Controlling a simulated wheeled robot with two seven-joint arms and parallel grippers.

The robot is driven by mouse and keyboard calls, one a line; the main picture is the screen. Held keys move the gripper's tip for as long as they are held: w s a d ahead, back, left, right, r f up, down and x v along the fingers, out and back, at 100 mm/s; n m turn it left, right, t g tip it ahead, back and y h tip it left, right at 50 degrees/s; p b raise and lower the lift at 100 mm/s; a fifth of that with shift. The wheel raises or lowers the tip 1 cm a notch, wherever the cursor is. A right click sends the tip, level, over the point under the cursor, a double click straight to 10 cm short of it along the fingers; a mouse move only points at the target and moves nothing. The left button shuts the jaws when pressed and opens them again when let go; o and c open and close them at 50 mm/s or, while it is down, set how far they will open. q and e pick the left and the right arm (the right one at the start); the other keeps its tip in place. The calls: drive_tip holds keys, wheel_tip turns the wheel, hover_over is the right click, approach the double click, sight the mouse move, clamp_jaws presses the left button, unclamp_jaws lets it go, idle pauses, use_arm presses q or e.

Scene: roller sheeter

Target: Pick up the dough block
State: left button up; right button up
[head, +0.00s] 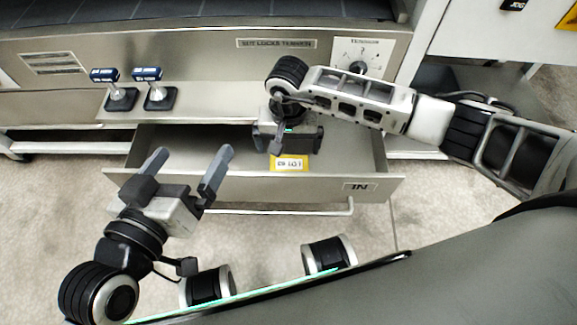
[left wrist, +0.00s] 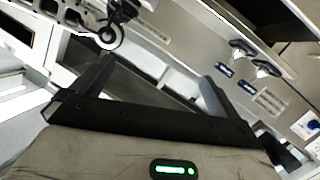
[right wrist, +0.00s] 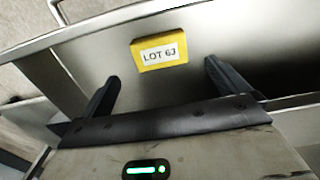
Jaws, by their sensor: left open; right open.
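A small yellow block with a white label reading LOT 63 (head: 290,163) lies in the open drawer (head: 215,182). It is the only block in view; I take it as the dough block. My right gripper (head: 288,144) is open above the drawer, just behind the block in the head view. In the right wrist view the block (right wrist: 158,52) shows beyond the open fingertips (right wrist: 162,70), roughly centred between them and apart from both. My left gripper (head: 194,154) is open and empty in front of the drawer's left part. In the left wrist view nothing is between its fingers (left wrist: 157,72).
The drawer front carries an IN label (head: 358,187) and a long handle (head: 290,211). Two blue-topped levers (head: 121,90) stand on a ledge above left. A tension dial (head: 357,66) is on the panel behind my right arm. The drawer's right part looks empty.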

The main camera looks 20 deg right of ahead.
sight(289, 165)
wheel_tip(289, 165, down, 3)
drive_tip(key=shift+f+b, duration=0.2)
drive_tip(key=shift+b, duration=0.2)
drive_tip(key=shift+f, duration=0.45)
wheel_tip(289, 165, down, 3)
drive_tip(key=shift+d+r+b, duration=0.1)
drive_tip(key=shift+r+b, duration=0.1)
drive_tip(key=shift+b, duration=0.75)
drive_tip(key=shift+w+f+b, duration=0.1)
drive_tip(key=shift+f+b, duration=0.25)
drive_tip(key=shift+f, duration=0.55)
drive_tip(key=c, duration=0.7)
drive_tip(key=shift+c, duration=0.8)
use_arm(q)
drive_tip(key=shift+w+d+r+n+t+h, duration=0.15)
drive_tip(key=shift+d+r+n+t+h, duration=0.35)
drive_tip(key=shift+r+n+h, duration=0.15)
use_arm(e)
drive_tip(key=shift+r, duration=0.1)
